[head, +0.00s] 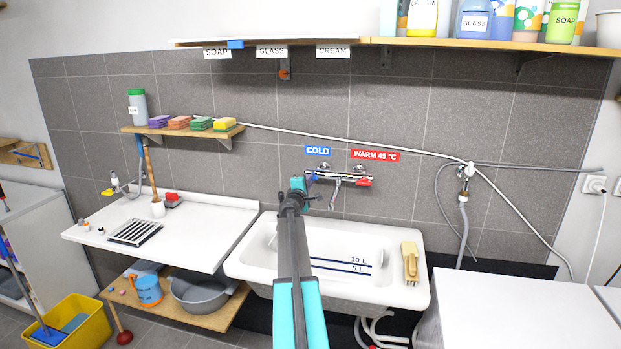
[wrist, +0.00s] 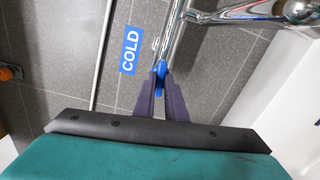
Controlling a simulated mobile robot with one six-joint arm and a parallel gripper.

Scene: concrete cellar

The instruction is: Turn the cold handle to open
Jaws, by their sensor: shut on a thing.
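The cold handle (wrist: 160,68) is a small blue lever on the left end of the chrome mixer tap (head: 345,176). The tap is fixed on the tiled wall above the white sink (head: 400,235). The blue COLD label (head: 318,151) is on the wall above that end. My gripper (wrist: 160,85) is shut on the blue handle, with its dark fingertips on either side of it. In the head view my gripper (head: 298,184) reaches the tap's left end and hides most of the blue handle. No water is visible at the spout (head: 335,198).
The red warm handle (head: 364,183) is at the tap's right end, under a red WARM label (head: 375,155). A brush (head: 410,262) lies on the sink's right rim. A shelf of sponges (head: 185,132) is on the left. A grey hose (head: 466,220) hangs at right.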

